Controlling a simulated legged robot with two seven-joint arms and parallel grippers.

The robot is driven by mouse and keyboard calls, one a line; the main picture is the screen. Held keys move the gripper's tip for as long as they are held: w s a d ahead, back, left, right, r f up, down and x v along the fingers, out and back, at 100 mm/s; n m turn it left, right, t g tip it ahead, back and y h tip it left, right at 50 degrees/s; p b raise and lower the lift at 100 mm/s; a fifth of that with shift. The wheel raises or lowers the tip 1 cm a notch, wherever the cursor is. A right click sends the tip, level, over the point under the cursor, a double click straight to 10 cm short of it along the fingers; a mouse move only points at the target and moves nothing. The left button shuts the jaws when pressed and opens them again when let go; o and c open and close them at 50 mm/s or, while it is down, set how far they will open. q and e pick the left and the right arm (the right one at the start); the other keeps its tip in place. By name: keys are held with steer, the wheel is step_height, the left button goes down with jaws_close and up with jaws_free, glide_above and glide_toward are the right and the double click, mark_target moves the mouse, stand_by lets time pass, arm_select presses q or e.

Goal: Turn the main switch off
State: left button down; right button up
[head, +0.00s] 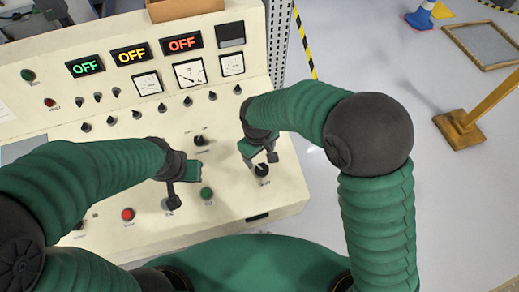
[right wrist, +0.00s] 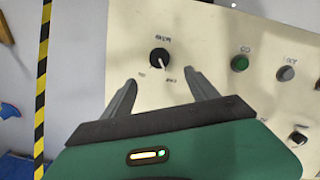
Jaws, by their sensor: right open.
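The main switch appears to be a black rotary knob (head: 262,170) near the right end of the cream control panel (head: 288,190). In the right wrist view the knob (right wrist: 160,58) has a light pointer line slanting toward the lower right of the picture. The small labels around it are too blurred to read surely. My right gripper (head: 261,160) is close to the knob, open and empty. In the right wrist view its fingers (right wrist: 162,82) are spread, with the knob beyond and between their tips. My left gripper (head: 172,192) hangs over the panel's lower middle; its jaw opening is unclear.
Another black knob (head: 200,140) lies between the arms. A green button (head: 207,193) and a red button (head: 127,214) sit near the front edge. Three displays (head: 130,54) read OFF above gauges and small knobs. A yellow stand (head: 460,122) is on the floor at right.

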steer(key=shift+s+r, duration=0.1)
steer(key=shift+r, duration=1.9)
